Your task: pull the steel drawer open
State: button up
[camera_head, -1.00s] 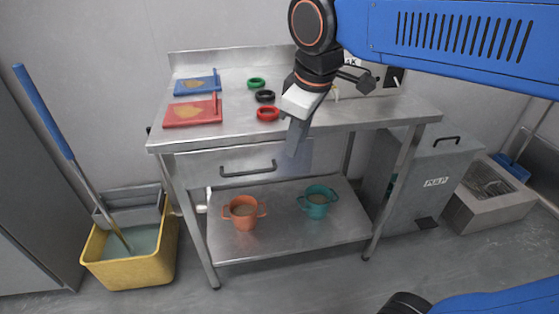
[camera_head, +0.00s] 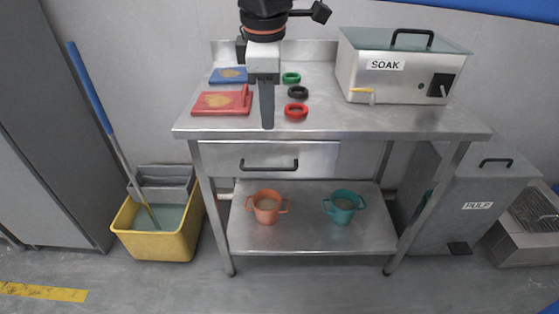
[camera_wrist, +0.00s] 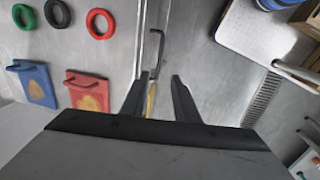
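The steel drawer (camera_head: 315,155) is shut under the tabletop, with a dark bar handle (camera_head: 268,168) across its front. In the wrist view the handle (camera_wrist: 157,48) lies beyond the fingertips, slightly above the gap between them. My gripper (camera_head: 267,122) points down and appears over the table's front edge, above the handle in the picture and apart from it. In the head view its fingers line up as one bar. The wrist view shows my gripper (camera_wrist: 155,82) open, with its two fingers apart and nothing held.
The steel table (camera_head: 400,125) bears red (camera_head: 222,102) and blue (camera_head: 228,75) boards, several rings and a SOAK box (camera_head: 400,75). Orange (camera_head: 266,206) and teal (camera_head: 343,206) cups stand on the lower shelf. A yellow bucket (camera_head: 160,240) stands left; the floor in front is clear.

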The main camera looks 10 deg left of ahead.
aim_at(271, 171)
jog(key=w+f, duration=0.1)
jog(key=f, duration=0.4)
jog(key=w+f, duration=0.1)
jog(key=f, duration=0.5)
jog(key=w+f, duration=0.1)
jog(key=f, duration=0.4)
jog(key=shift+w+a+f, duration=0.15)
jog(key=shift+a+f, duration=0.15)
jog(key=shift+a, duration=0.05)
grip_shut()
